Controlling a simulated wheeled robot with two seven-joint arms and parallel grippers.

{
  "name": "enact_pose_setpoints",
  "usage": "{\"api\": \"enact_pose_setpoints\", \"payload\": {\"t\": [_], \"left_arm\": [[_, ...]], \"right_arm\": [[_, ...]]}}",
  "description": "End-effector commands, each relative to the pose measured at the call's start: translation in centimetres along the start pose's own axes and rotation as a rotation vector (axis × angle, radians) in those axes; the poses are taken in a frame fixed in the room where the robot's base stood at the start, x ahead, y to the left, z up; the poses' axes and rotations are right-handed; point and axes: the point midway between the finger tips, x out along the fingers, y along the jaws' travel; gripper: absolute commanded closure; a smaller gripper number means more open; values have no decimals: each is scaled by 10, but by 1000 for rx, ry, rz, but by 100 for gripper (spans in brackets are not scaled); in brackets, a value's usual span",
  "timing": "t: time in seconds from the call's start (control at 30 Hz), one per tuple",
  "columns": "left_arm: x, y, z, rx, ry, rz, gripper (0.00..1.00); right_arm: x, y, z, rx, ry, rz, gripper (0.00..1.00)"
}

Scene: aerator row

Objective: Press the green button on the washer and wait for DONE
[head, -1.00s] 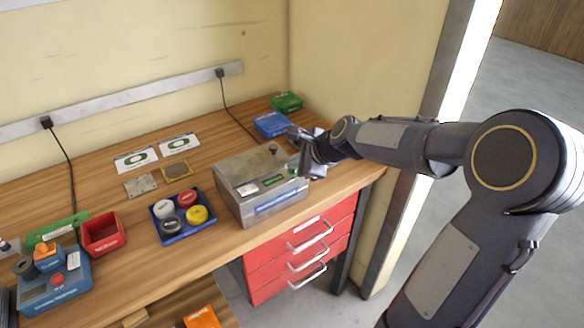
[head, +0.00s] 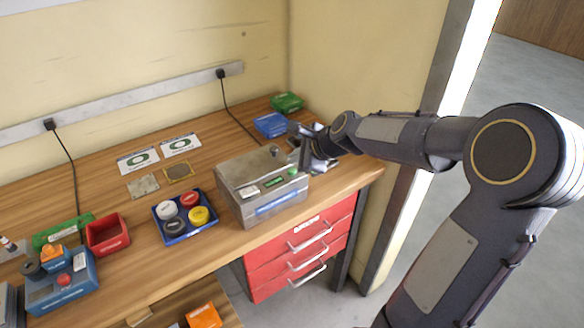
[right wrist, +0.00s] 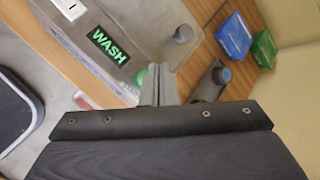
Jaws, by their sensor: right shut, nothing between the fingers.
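The washer (head: 235,177) is a grey metal box with a blue front label, at the right end of the bench. Its dark display (right wrist: 108,45) shows WASH in green in the right wrist view. The green button (head: 292,171) is on its top, near the right end; it shows partly in the right wrist view (right wrist: 140,77). My right gripper (right wrist: 158,84) is shut and empty, its fingertips right beside the button in that view. I cannot tell whether they touch it. In the head view my right gripper (head: 303,165) is at the washer's right end. My left gripper is out of view.
Blue (head: 271,124) and green (head: 287,102) boxes stand behind the washer. A blue tray (head: 185,236) of coloured round parts lies left of it. A red bin (head: 107,234) and a blue device (head: 62,290) are farther left. Red drawers (head: 300,245) are below the bench.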

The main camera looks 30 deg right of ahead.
Motion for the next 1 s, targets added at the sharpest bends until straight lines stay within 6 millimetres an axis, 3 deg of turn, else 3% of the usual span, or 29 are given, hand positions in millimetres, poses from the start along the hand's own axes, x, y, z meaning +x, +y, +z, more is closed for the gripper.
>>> {"api": "enact_pose_setpoints", "payload": {"t": [0.4,1.0], "left_arm": [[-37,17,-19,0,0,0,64],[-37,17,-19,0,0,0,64]], "right_arm": [[-32,-23,23,-1,0,0,100],[-31,-23,23,0,0,0,100]]}}
